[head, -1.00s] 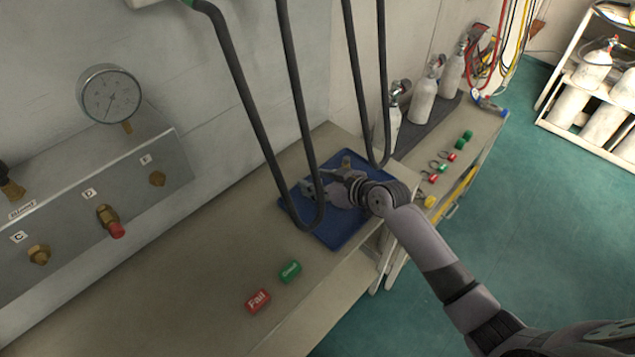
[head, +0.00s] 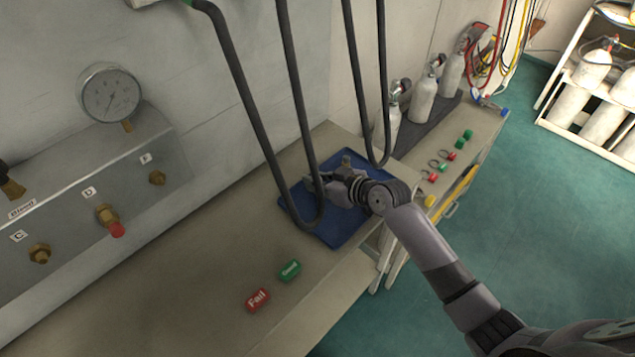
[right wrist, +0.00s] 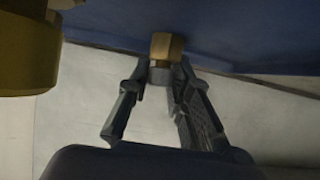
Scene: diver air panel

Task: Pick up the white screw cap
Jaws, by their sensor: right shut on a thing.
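My right gripper (head: 322,183) reaches in from the right over the blue tray (head: 349,233), partly behind a black hose. In the right wrist view, its fingers (right wrist: 160,76) are shut on a small pale grey round piece (right wrist: 158,77). A brass hex part (right wrist: 166,46) shows directly beyond this piece, against the blue tray. I cannot tell whether the two are joined. The held piece is in shade, so I cannot tell surely that it is the white screw cap. My left gripper is not in view.
Black hoses (head: 299,110) hang down over the tray. A larger brass part (right wrist: 25,50) is close at left in the wrist view. A green Good block (head: 290,270) and a red Fail block (head: 257,300) sit on the bench. Gas cylinders (head: 423,100) stand behind.

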